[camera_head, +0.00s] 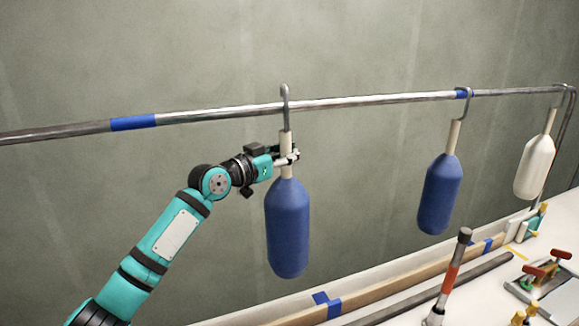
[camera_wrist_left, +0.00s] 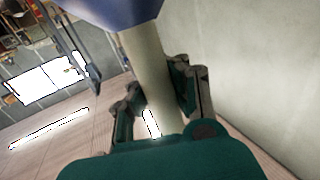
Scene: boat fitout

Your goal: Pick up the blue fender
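A blue fender (camera_head: 287,228) with a cream neck hangs upright by its grey hook from the metal rail (camera_head: 215,114). My left gripper (camera_head: 290,157) is at its neck, below the hook. In the left wrist view the left gripper's fingers (camera_wrist_left: 158,98) lie on both sides of the cream neck (camera_wrist_left: 147,62) and look closed against it. The blue body (camera_wrist_left: 112,10) shows at that view's top edge. The hook is still over the rail. A second blue fender (camera_head: 439,194) hangs further right. My right gripper is not in view.
A white fender (camera_head: 535,167) hangs at the rail's right end. Below is a white bench (camera_head: 481,298) with an orange-and-white upright tool (camera_head: 449,280), red-handled clamps (camera_head: 540,274) and blue tape (camera_head: 327,304). The grey wall is close behind the rail.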

